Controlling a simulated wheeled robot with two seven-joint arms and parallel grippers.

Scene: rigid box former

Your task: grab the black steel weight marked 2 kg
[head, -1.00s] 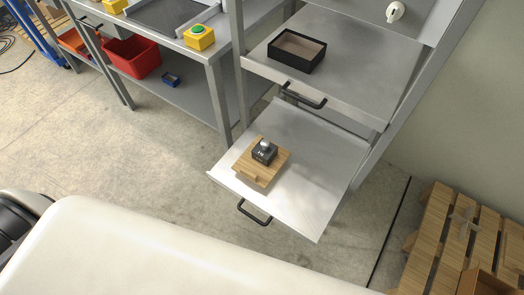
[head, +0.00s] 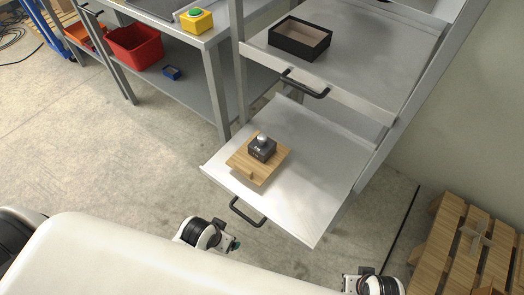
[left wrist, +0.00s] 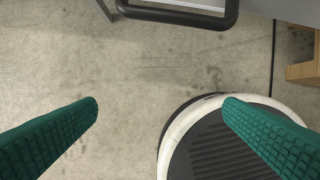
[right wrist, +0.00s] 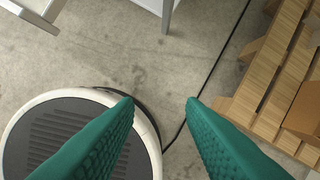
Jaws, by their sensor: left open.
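The black steel weight (head: 262,148) with a silver knob stands upright on a small wooden board (head: 245,167). The board lies on the pulled-out lower metal shelf (head: 320,190). The marking on the weight is too small to read. My left gripper shows in the left wrist view (left wrist: 160,105) with its green fingers spread and nothing between them. In the head view, it is low, in front of the shelf and apart from it. My right gripper shows in the right wrist view (right wrist: 160,102), its green fingers apart and empty. Neither gripper touches the weight.
The lower shelf has a black handle (head: 247,212) at its front edge. An upper shelf (head: 375,62) with a black open box (head: 300,39) overhangs the back. A wooden pallet (head: 470,245) lies at right. A workbench with a red bin (head: 134,41) stands at left.

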